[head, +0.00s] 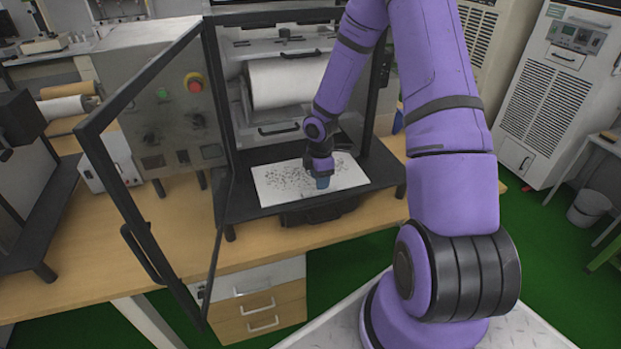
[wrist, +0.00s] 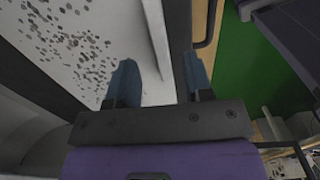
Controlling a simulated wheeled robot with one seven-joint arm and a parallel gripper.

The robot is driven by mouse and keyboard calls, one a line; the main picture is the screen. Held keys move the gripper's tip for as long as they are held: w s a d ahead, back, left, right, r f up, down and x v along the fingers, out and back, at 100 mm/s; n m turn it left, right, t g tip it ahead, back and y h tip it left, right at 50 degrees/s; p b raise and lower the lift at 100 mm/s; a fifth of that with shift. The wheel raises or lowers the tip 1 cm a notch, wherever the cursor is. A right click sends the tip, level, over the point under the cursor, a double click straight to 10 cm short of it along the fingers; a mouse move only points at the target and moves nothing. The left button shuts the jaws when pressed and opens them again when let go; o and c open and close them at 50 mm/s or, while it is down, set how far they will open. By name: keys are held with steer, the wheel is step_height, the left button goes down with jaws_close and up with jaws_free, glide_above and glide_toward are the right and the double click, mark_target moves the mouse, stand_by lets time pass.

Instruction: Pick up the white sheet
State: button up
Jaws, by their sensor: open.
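The white sheet (head: 275,187), covered in dark specks, lies flat on a black platform inside the black-framed machine. It fills the upper left of the wrist view (wrist: 50,45). My gripper (head: 322,184) points down at the sheet's right part, near its front edge. In the wrist view my gripper (wrist: 160,82) is open, with its two blue fingers apart. A pale edge runs between the fingers; the left finger is over the white surface and the right one over the dark strip beyond. I cannot tell whether the fingers touch the sheet.
The glass door (head: 150,150) stands open at the left of the machine. A white roll (head: 285,82) sits behind the sheet. The black platform (head: 236,205) rests on a wooden bench (head: 150,245). A frame post (head: 375,85) stands to the right of my forearm.

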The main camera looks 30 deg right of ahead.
steer(key=shift+a+f, duration=0.15)
steer(key=shift+f, duration=1.7)
jaws_close()
steer(key=shift+r, duration=0.1)
